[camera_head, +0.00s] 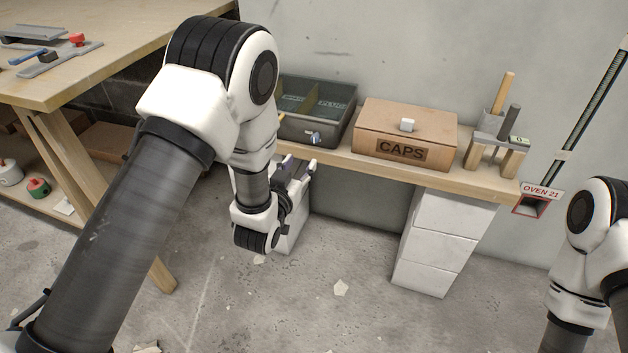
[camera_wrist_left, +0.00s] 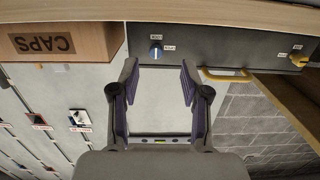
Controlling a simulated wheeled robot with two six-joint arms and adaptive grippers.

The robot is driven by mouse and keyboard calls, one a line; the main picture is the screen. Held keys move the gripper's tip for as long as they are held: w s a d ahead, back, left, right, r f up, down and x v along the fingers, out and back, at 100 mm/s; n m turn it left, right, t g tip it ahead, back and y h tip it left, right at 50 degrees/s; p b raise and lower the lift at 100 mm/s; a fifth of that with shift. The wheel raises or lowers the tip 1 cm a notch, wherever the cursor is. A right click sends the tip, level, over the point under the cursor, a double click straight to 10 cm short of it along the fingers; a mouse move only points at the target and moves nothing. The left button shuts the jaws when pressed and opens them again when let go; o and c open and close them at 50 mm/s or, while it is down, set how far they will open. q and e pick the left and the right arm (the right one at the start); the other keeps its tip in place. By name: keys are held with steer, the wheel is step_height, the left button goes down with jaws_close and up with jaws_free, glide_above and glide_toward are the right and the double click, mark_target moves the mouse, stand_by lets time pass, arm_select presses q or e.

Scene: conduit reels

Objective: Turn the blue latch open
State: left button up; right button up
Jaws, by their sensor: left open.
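The blue latch (camera_head: 314,137) is a small blue turn-knob on the front of a dark grey two-compartment bin (camera_head: 308,129). In the wrist view the blue latch (camera_wrist_left: 155,52) shows a pale line across its face, upright in the picture, with one small white label above it and one to its right, too small to read. My left gripper (camera_head: 299,167) is open and empty, just below and in front of the bin. In the wrist view the left gripper (camera_wrist_left: 158,77) has its fingers spread, with the latch between and beyond their tips, apart from them. My right gripper is out of view.
A yellow latch (camera_wrist_left: 298,60) is on the same bin front. A cardboard CAPS box (camera_head: 408,134) stands right of the bin on the wooden shelf (camera_head: 345,160). A wooden rack (camera_head: 497,135) stands farther right. A workbench (camera_head: 110,55) with clamps is at left.

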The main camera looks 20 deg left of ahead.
mark_target(314, 140)
arm_select(q)
steer(key=shift+t, duration=0.5)
steer(key=w, duration=0.2)
steer(key=w+b, duration=0.1)
steer(key=w, duration=0.2)
steer(key=w+r+b, duration=0.1)
steer(key=w, duration=0.2)
steer(key=shift+w+d, duration=0.15)
steer(key=shift+d, duration=0.25)
steer(key=shift+w+r, duration=0.1)
steer(key=shift+w, duration=0.15)
jaws_close()
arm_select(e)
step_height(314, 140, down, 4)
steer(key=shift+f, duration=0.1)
